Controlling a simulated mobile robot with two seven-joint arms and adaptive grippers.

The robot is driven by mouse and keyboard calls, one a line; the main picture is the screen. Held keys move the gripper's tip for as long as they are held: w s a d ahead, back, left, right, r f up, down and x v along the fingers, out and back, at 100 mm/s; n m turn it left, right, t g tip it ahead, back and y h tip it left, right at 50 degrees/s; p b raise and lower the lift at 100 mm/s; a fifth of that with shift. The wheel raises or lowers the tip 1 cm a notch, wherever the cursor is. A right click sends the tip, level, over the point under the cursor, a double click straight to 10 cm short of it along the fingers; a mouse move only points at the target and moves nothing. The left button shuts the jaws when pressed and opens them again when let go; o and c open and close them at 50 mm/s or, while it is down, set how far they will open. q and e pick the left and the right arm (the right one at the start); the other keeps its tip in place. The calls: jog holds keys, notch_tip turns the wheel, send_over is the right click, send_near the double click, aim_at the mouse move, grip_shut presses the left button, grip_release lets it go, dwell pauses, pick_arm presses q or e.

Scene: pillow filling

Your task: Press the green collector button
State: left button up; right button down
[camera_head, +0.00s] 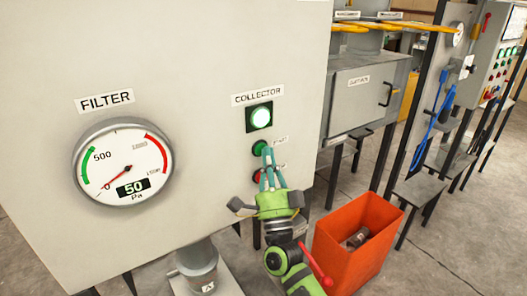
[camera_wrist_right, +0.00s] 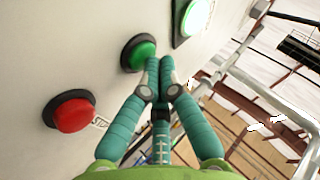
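The green collector button (camera_head: 258,147) is on the grey cabinet front, under the COLLECTOR label (camera_head: 257,95) and a glowing lamp (camera_head: 260,117). My right gripper (camera_head: 267,152) is shut and empty, with its teal fingertips at the button's right edge in the head view. In the right wrist view the fingertips (camera_wrist_right: 160,62) are together just beside the green button (camera_wrist_right: 138,53). I cannot tell if they touch it. A red button (camera_wrist_right: 70,112) is below the green one, partly hidden by the fingers in the head view. My left gripper is not in view.
A FILTER gauge (camera_head: 122,163) reading 50 Pa is on the same panel, to the left. An orange bin (camera_head: 350,250) with a dark object inside stands on the floor to the right. Grey machines (camera_head: 362,95) and low stands are farther right.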

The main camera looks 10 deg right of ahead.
jog(key=shift+s+d+p, duration=0.25)
jog(key=shift+s+p, duration=0.15)
jog(key=shift+s, duration=0.45)
jog(key=s, duration=0.1)
jog(key=s+d+p, duration=0.1)
jog(key=s, duration=0.1)
jog(key=s+p, duration=0.1)
jog(key=shift+s+d, duration=0.3)
jog(key=shift+d, duration=0.05)
dwell(0.4)
